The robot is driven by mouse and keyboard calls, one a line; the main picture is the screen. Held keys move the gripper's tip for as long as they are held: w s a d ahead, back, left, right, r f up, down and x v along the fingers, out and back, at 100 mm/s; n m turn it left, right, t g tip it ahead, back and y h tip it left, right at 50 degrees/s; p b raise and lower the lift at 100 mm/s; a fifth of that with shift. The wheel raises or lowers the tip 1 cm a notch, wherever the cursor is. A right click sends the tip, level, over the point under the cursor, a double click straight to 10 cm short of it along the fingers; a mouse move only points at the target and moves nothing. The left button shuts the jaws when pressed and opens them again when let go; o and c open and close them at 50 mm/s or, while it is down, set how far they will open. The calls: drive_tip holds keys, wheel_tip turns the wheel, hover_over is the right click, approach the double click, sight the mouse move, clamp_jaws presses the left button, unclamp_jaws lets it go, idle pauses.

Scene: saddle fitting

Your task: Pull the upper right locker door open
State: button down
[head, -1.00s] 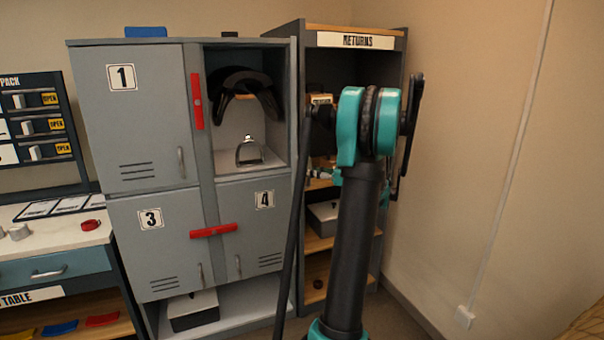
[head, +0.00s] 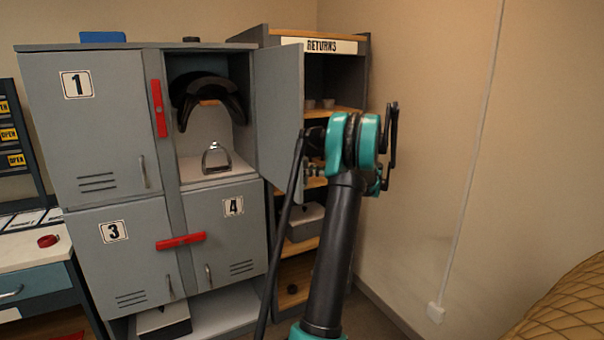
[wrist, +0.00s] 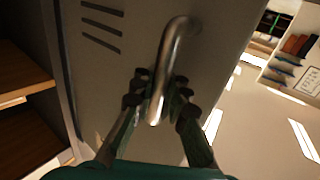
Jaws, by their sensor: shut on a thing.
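The upper right locker door (head: 279,110) stands swung open on its right-hand side, with its inner face partly in view. The opened compartment (head: 214,150) holds a dark saddle (head: 208,97) at the top and a metal stirrup (head: 216,159) on its floor. In the wrist view the door's outer face (wrist: 110,70) shows slots and a curved metal handle (wrist: 172,60). My gripper (wrist: 160,105) has its fingers on both sides of the handle's lower end and is shut on it. In the head view the gripper is hidden behind the door and my arm.
Doors 1 (head: 98,130), 3 (head: 125,255) and 4 (head: 228,240) are closed. Red bars (head: 159,108) sit on the locker front. A RETURNS shelf (head: 322,85) stands close behind the open door. The wall is to the right.

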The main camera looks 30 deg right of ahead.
drive_tip(key=shift+s, duration=0.2)
drive_tip(key=c, duration=1.7)
unclamp_jaws()
drive_tip(key=shift+s+d, duration=0.1)
drive_tip(key=shift+o, duration=1.1)
drive_tip(key=v, duration=1.1)
drive_tip(key=shift+d, duration=0.4)
drive_tip(key=shift+s, duration=0.15)
